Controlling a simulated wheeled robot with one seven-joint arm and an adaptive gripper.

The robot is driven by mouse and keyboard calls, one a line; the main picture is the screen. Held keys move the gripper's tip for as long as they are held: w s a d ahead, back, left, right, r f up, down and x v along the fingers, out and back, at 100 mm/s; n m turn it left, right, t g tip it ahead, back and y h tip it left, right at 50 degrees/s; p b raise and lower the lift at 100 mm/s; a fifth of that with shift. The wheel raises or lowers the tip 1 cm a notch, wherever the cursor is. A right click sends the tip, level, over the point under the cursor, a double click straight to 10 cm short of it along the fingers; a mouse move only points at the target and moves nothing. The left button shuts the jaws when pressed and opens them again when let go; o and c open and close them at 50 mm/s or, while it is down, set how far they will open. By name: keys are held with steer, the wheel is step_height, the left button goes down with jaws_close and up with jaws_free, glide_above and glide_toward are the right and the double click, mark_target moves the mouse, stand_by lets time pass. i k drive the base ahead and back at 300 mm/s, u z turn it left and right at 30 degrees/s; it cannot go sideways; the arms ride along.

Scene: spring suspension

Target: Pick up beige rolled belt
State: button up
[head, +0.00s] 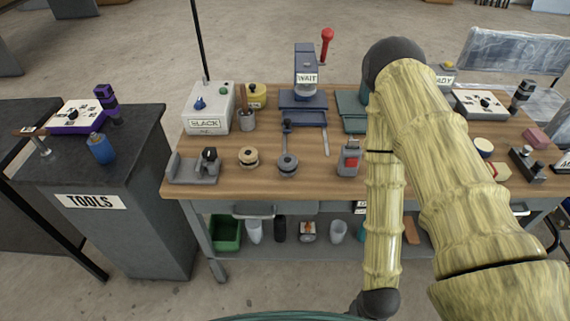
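A small beige roll (248,157), which looks like the rolled belt, lies on the wooden workbench (226,176) left of centre, near the front. It has a dark centre. A similar grey roll (288,163) lies just to its right. My arm's yellow, bamboo-like links cross the right half of the view, and the thinner one runs down past the bench's front edge to a dark joint. My gripper is not in view, so its state does not show.
A grey holder (194,168) stands left of the beige roll, and a box marked SLACK (208,108) stands behind it. A red-and-grey device (349,159) stands to the right. A dark TOOLS cabinet (150,215) is at the left. Bare wood surrounds the roll.

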mark_target(248, 156)
steer(key=z, duration=1.4)
steer(key=k, duration=0.45)
steer(key=u, duration=1.75)
